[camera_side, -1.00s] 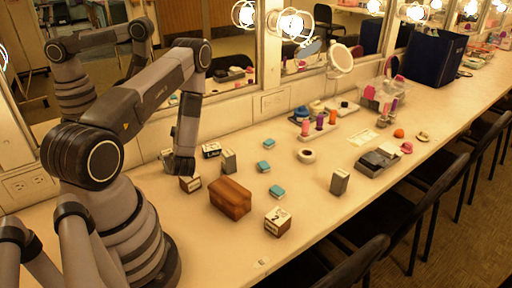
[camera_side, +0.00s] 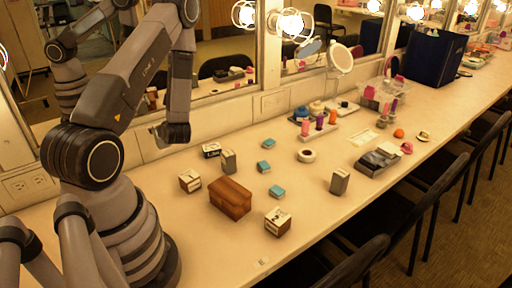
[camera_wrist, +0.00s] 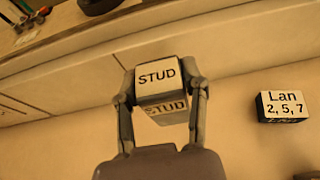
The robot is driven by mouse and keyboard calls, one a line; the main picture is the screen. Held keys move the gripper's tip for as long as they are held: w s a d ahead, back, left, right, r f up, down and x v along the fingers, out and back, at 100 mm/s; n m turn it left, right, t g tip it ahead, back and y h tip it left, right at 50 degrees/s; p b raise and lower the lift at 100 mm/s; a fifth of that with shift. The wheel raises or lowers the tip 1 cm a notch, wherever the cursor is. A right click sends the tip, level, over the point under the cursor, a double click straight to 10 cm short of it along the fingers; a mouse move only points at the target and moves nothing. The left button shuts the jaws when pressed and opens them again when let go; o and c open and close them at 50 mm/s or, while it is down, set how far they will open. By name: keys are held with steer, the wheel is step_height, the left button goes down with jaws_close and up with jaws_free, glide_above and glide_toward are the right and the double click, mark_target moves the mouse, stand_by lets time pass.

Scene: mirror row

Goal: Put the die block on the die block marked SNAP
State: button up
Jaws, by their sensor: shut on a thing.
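My gripper (camera_wrist: 161,88) is shut on a die block (camera_wrist: 158,77) whose pale faces read STUD, one finger on each side. In the side view my gripper (camera_side: 171,137) is raised above the back left of the counter, and the held block is mostly hidden there. One cream and brown die block (camera_side: 190,180) stands on the counter below and to the right of my gripper. Another die block (camera_side: 277,222) stands near the front edge, right of the wooden box. Their lettering is too small to read, so I cannot tell which is marked SNAP.
A brown wooden box (camera_side: 230,198) stands between the two die blocks. A dark block reading Lan 2, 5, 7 (camera_wrist: 283,106) stands at the back (camera_side: 211,150). Grey blocks (camera_side: 228,161) (camera_side: 339,181) and small teal boxes (camera_side: 276,191) stand around. The mirror wall (camera_side: 215,120) runs close behind.

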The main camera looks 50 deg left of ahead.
steer(key=s+d+r+n+g+h, duration=0.6)
steer(key=s+d+n+g+h, duration=0.25)
steer(key=s+n+g, duration=0.35)
steer(key=w+d+f+n+h, duration=0.1)
steer(key=w+d+n+h, duration=0.2)
steer(key=d+n+h, duration=0.45)
steer(key=w+d+f+n+h, duration=0.1)
steer(key=w+d+n+h, duration=0.35)
steer(key=d, duration=0.55)
steer(key=w+d+n+t+h, duration=0.6)
steer(key=w+d+n+t, duration=0.25)
steer(key=w, duration=0.35)
steer(key=w+d+r+n+t, duration=0.2)
steer(key=w+r+n+t, duration=0.15)
steer(key=w, duration=0.45)
steer(key=w+d+r+n+t, duration=0.25)
steer(key=w+n+t, duration=0.2)
steer(key=w, duration=0.45)
glide_above(342, 173)
step_height(342, 173, down, 9)
steer(key=shift+a+f+t+y, duration=0.1)
steer(key=shift+f+t+y, duration=0.2)
steer(key=shift+f, duration=1.35)
